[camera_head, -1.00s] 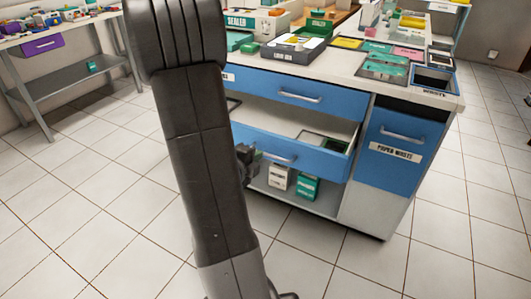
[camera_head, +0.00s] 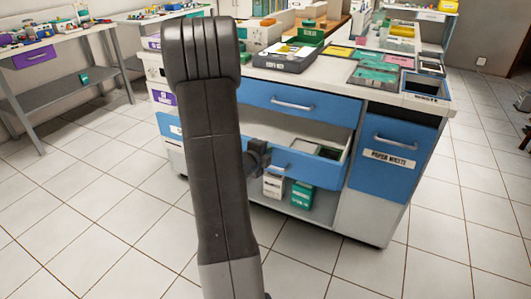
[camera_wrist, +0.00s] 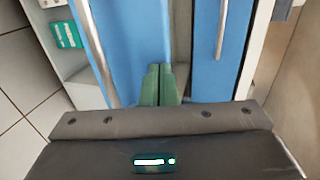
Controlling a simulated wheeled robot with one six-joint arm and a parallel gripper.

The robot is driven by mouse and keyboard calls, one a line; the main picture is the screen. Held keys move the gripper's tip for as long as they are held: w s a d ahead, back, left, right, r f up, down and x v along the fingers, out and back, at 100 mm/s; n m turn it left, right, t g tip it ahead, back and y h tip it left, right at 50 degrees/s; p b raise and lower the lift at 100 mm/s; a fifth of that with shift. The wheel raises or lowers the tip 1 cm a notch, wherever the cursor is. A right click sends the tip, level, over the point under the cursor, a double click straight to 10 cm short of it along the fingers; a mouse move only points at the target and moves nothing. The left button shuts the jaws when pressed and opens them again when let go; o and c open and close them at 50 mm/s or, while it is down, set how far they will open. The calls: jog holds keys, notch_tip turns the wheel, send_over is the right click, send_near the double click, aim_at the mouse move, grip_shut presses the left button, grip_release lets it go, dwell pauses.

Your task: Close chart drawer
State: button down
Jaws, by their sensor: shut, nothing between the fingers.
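The open drawer (camera_head: 318,174) has a blue front and sits below a shut blue drawer (camera_head: 291,103) in the white cabinet. It stands pulled out, with dark and green items visible inside. My gripper (camera_head: 260,157) is by the left part of the open drawer's front, partly hidden by my arm. In the wrist view, my shut green fingers (camera_wrist: 160,82) point at the top edge of the drawer front (camera_wrist: 130,45), beside its grey handle (camera_wrist: 95,50). I cannot tell whether they touch it. Nothing is between the fingers.
A blue paper waste door (camera_head: 398,155) is right of the drawers. White and teal boxes (camera_head: 301,195) stand on the shelf below. Trays (camera_head: 288,58) cover the worktop. A side table (camera_head: 60,92) stands at the left. The tiled floor in front is clear.

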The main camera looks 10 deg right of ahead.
jog(key=shift+w, duration=0.1)
jog(key=w+d+p, duration=0.1)
jog(key=w+d, duration=0.9)
jog(key=w, duration=0.4)
jog(key=shift+w+d, duration=0.3)
jog(key=shift+d, duration=0.05)
